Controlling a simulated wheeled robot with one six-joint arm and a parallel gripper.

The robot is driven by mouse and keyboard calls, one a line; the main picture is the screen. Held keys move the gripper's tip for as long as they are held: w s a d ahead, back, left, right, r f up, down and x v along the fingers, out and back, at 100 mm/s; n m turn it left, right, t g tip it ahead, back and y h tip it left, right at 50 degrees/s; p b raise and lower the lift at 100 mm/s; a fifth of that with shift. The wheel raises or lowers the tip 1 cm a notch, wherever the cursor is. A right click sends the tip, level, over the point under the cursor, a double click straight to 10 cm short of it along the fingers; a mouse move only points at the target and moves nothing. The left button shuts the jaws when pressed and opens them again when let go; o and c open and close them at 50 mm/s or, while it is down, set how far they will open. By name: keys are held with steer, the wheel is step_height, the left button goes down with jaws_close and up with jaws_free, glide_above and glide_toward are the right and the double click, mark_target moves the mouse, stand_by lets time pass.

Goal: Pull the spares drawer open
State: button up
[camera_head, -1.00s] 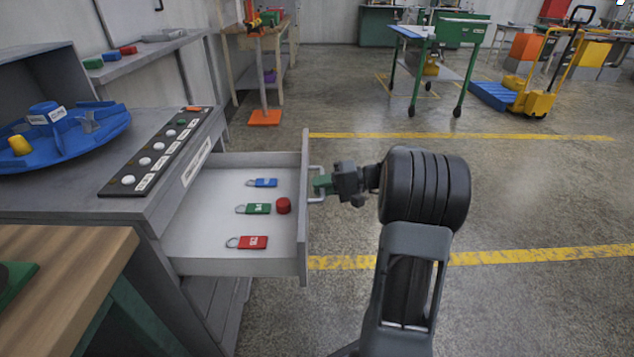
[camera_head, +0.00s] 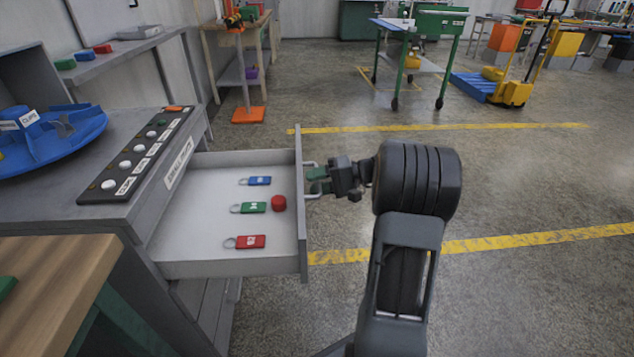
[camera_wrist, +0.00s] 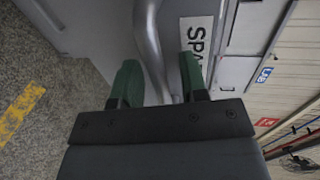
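The spares drawer (camera_head: 195,222) stands pulled well out of the grey cabinet at left in the head view. Its front carries a bar handle (camera_wrist: 150,45) and, in the wrist view, a white label (camera_wrist: 197,45) starting "SPA". My gripper (camera_head: 314,181) is at the handle, outside the drawer front. In the wrist view my green fingers (camera_wrist: 158,82) are apart, one on each side of the bar. A gap shows between the bar and the right finger, so they are not closed on it.
The drawer holds a blue tag (camera_head: 256,181), a green tag (camera_head: 249,208), a red tag (camera_head: 251,241) and a red round piece (camera_head: 278,203). A wooden-topped bench (camera_head: 50,290) stands at the near left. The floor (camera_head: 530,190) at right is clear.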

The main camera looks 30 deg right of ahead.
steer(key=p+v, duration=0.4)
steer(key=v, duration=1)
steer(key=shift+a, duration=0.15)
steer(key=a+r+g+h+p, duration=0.3)
steer(key=a+r+g+p, duration=0.1)
steer(key=a+r+p, duration=0.6)
steer(key=s+a+r+n+h+p, duration=0.1)
steer(key=s+a+r+h+p, duration=0.2)
steer(key=r+p, duration=0.3)
steer(key=s+a+r+n+t+h+p, duration=0.1)
steer(key=s+a+r+n+h+p, duration=0.1)
steer(key=s+a+r+h+p, duration=0.2)
steer(key=s+a+r+n+h+p, duration=0.1)
steer(key=s+a+r+h+p, duration=0.3)
steer(key=a+r+p, duration=0.3)
step_height(320, 180, up, 3)
steer(key=s+p, duration=0.1)
steer(key=p, duration=0.3)
steer(key=shift+s+a+n+t+p, duration=0.15)
steer(key=shift+n+t+p, duration=0.15)
steer(key=shift+n+p, duration=0.1)
steer(key=shift+r, duration=0.1)
